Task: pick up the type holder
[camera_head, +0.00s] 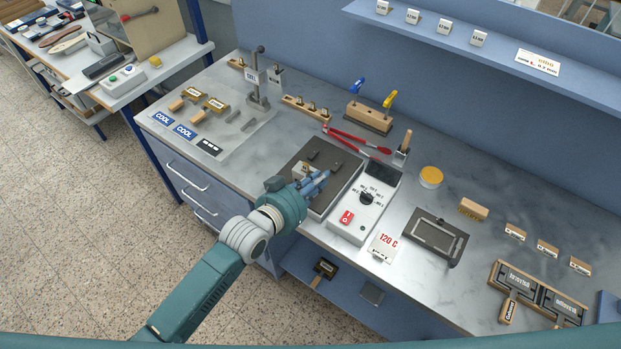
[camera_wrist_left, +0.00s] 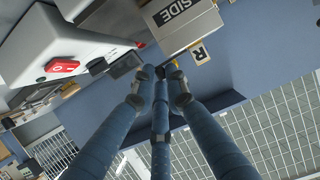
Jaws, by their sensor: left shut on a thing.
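My left gripper (camera_head: 318,182) is over the front of the dark hot plate (camera_head: 322,154). In the left wrist view its fingers (camera_wrist_left: 160,76) close together around a small dark part. I take this as the handle of the type holder (camera_head: 302,168), a small brass-and-grey piece at the plate, mostly hidden by the gripper. I cannot tell whether the holder is clear of the plate. My right gripper is not in view.
A white control box (camera_head: 364,205) with a red switch stands right of the plate. Red-handled tongs (camera_head: 358,142) lie behind it. A "120 C" card (camera_head: 383,246) and a dark tray (camera_head: 434,237) are further right. Stamps and "COOL" labels (camera_head: 163,118) lie left.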

